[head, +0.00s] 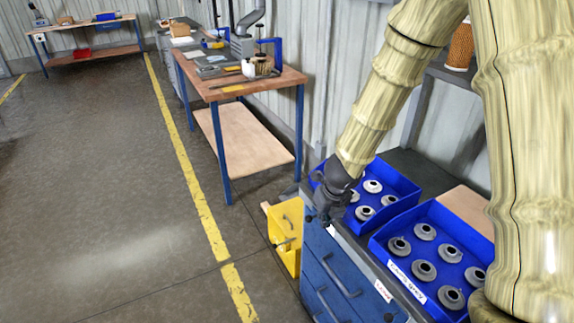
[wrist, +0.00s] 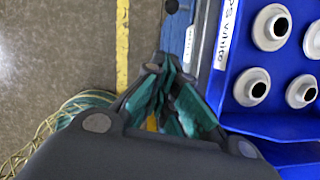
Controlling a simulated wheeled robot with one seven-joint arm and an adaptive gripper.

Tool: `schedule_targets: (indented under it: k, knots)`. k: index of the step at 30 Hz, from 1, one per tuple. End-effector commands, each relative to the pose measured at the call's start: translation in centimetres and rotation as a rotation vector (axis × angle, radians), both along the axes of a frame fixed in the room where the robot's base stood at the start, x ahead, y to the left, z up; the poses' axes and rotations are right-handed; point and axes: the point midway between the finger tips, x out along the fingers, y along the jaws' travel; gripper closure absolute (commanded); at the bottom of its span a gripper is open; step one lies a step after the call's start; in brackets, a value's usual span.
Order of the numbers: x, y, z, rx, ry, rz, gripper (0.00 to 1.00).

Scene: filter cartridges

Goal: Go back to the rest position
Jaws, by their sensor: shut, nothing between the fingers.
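My gripper (head: 325,212) is shut and empty. It hangs at the left end of the blue cabinet, beside the farther blue tray. In the wrist view my gripper (wrist: 160,70) has its fingertips together over the cabinet's edge, apart from any cartridge. The farther blue tray (head: 408,186) holds several white cartridges (head: 373,186), partly hidden by my arm. In the wrist view a labelled blue tray (wrist: 228,85) with whitish cartridges (wrist: 252,87) lies right of the fingers. The nearer blue tray (head: 385,243) holds several grey cartridges (head: 424,271).
A yellow bin (head: 287,237) stands on the floor against the blue cabinet (head: 330,270). A workbench (head: 240,90) with tools stands behind it, another bench (head: 95,27) at far left. A shelf carries an orange-brown cylinder (head: 460,45). The floor at left is clear.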

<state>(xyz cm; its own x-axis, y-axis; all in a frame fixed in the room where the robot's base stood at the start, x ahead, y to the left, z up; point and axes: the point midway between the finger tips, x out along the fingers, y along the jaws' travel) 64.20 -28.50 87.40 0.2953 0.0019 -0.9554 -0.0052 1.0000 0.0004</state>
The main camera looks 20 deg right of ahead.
Motion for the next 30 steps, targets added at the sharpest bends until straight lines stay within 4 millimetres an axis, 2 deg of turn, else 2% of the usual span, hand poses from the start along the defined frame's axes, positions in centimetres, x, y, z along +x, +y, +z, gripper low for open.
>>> schedule_targets:
  k: [4, 8, 18, 25, 30]
  knots:
    - [-0.5, -0.1, -0.8, -0.021, 0.014, 0.042, 1.00]
    - [-2.6, -0.4, -3.7, -0.106, 0.064, 0.216, 1.00]
    - [-11.3, -1.3, -13.6, -0.377, 0.255, 1.048, 1.00]
    - [-17.2, -0.8, -19.1, -0.466, 0.325, 1.648, 1.00]
    - [-21.9, 0.5, -22.5, -0.486, 0.318, 2.096, 1.00]
